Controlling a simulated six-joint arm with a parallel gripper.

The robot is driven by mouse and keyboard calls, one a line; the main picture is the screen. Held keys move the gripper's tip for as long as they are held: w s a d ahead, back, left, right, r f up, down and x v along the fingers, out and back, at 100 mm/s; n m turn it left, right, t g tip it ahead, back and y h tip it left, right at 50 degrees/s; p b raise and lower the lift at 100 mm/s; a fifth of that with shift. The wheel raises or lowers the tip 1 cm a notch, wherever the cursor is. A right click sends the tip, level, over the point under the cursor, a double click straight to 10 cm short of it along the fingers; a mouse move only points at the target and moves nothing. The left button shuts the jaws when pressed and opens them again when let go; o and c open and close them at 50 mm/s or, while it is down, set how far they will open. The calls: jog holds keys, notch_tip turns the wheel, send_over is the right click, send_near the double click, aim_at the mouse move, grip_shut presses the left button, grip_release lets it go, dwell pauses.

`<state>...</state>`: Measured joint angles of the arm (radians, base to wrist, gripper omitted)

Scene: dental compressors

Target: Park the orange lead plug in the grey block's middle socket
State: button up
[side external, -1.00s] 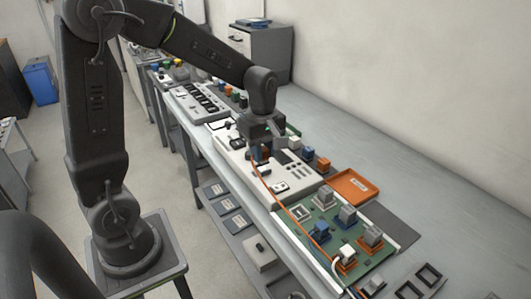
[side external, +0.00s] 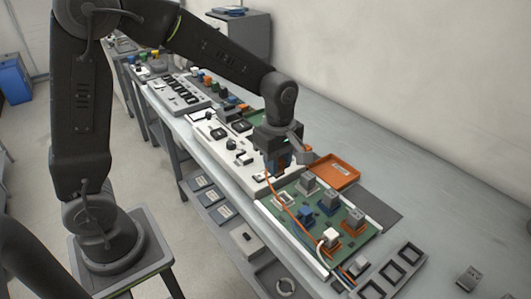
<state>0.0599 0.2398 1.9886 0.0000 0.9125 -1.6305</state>
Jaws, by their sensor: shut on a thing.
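My gripper (side external: 276,164) is shut and points down over the near end of the white panel, beside the green board. The orange lead (side external: 274,191) hangs from between the jaws and runs down across the board's left side toward its near end. The plug at the lead's top is mostly hidden by the jaws. The grey block (side external: 402,262) lies at the near right, beyond the board's near end, with a row of dark square sockets. Its middle socket (side external: 393,271) looks empty. My gripper is well away from the block, toward the far left.
An orange tray (side external: 334,171) lies right of my gripper. The white panel (side external: 212,135) stretches behind. A small grey part (side external: 468,277) lies on the open bench at right.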

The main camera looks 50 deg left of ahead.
send_over(392, 274)
notch_tip(392, 274, down, 4)
jog(key=shift+f, duration=0.1)
dwell(1.1)
jog(key=shift+f, duration=0.1)
jog(key=shift+f, duration=1.85)
jog(key=shift+f, duration=0.5)
jog(key=shift+f, duration=0.25)
jog(key=shift+f, duration=0.25)
dwell(0.6)
jog(key=o, duration=1.3)
